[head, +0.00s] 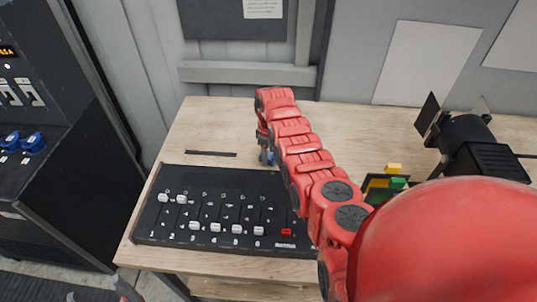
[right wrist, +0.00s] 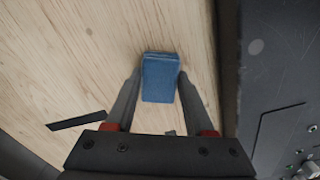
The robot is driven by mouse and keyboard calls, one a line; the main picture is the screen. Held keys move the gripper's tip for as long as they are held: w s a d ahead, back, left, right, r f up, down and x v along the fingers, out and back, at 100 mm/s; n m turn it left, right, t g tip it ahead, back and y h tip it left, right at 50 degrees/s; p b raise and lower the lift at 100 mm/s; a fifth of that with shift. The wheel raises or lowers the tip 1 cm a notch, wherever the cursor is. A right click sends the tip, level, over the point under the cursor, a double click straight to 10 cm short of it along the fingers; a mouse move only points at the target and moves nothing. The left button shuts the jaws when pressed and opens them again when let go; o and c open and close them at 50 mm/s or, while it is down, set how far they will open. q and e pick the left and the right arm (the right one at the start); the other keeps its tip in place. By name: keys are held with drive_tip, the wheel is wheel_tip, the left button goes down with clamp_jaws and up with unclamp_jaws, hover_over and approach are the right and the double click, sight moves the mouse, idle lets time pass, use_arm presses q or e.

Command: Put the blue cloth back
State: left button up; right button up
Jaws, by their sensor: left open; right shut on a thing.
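The blue cloth (right wrist: 160,80) is a small folded block between the two fingers of my right gripper (right wrist: 160,84), which is shut on it. In the head view the right gripper (head: 266,146) points down over the wooden table, behind the fader console. Only a bit of the blue cloth (head: 267,158) shows there; my red right arm hides part of that area. I cannot tell whether the cloth touches the table. My left gripper (head: 98,293) barely shows at the bottom left edge, its fingertips apart, away from the table top.
The black fader console (head: 175,235) fills the table's front left. A thin dark strip (head: 210,154) lies behind it. A black lamp (head: 470,140) and a block with yellow and green parts (head: 385,182) stand to the right. Bare table (head: 215,120) shows at the back left.

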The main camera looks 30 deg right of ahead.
sight(269, 155)
drive_tip(key=o, duration=1.3)
drive_tip(key=shift+f, duration=0.1)
drive_tip(key=shift+r+p, duration=0.35)
drive_tip(key=shift+w+b, duration=0.1)
drive_tip(key=shift+b, duration=0.2)
wheel_tip(269, 155, up, 6)
drive_tip(key=shift+r+b, duration=0.1)
drive_tip(key=shift+b, duration=1)
wheel_tip(269, 155, up, 6)
drive_tip(key=shift+f+p, duration=0.25)
drive_tip(key=shift+p, duration=0.55)
